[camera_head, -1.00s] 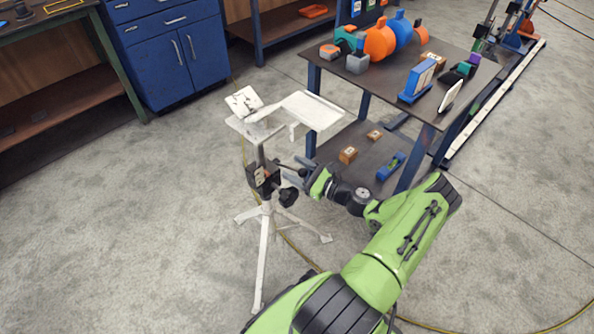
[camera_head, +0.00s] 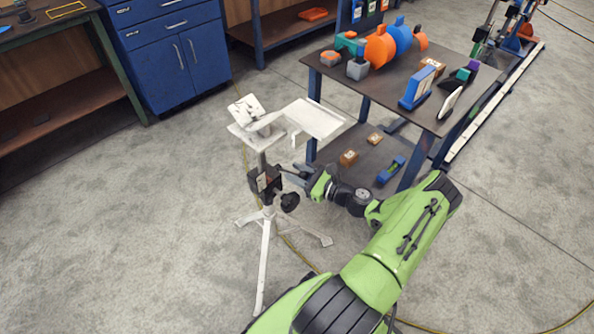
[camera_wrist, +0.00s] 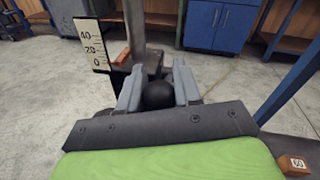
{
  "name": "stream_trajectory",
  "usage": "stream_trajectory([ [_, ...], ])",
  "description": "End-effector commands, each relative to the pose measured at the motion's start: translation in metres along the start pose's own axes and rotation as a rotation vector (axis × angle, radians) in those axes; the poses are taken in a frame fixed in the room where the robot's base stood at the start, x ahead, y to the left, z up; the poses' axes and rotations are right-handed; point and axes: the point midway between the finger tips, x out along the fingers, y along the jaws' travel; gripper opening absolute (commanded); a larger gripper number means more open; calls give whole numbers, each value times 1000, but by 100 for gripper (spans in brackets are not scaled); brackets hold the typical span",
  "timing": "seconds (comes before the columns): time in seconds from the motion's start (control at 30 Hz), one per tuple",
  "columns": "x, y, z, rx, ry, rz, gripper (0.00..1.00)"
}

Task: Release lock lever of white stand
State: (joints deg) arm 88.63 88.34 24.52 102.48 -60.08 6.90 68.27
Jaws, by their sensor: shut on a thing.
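The white stand (camera_head: 266,250) stands upright on tripod legs, with a flat white top (camera_head: 318,118) and a tilted white piece beside it. A dark clamp block (camera_head: 265,181) sits on its post, with a black knob (camera_head: 290,202) low on its right side. My gripper (camera_head: 288,172) reaches in from the right beside the clamp. In the wrist view, my gripper's grey fingers (camera_wrist: 158,88) are shut around a black ball (camera_wrist: 158,97), seemingly the lock lever's end. The lever's arm is mostly hidden. An orange-red pointer (camera_wrist: 122,57) shows beside the post (camera_wrist: 135,25).
A dark table (camera_head: 390,95) with coloured parts on top and small blocks on its lower shelf stands close right of the stand. A scale plate (camera_wrist: 92,45) shows beside the post. Blue cabinets (camera_head: 165,50) stand behind. A yellow cable crosses the open floor.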

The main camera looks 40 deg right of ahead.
Motion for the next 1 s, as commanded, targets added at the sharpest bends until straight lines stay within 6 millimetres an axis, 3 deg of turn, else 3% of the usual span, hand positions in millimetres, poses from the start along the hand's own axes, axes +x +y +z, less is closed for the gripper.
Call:
stream_trajectory([
  [0.07,-2,-2,8,6,33,7,0],
  [0.4,-2,-2,7,7,48,9,0],
  [0.43,-2,-2,7,7,47,9,38],
  [0.57,-2,-1,6,8,49,9,58],
  [0.87,-4,-1,6,9,51,9,58],
  [1.0,-26,-2,8,10,53,6,58],
])
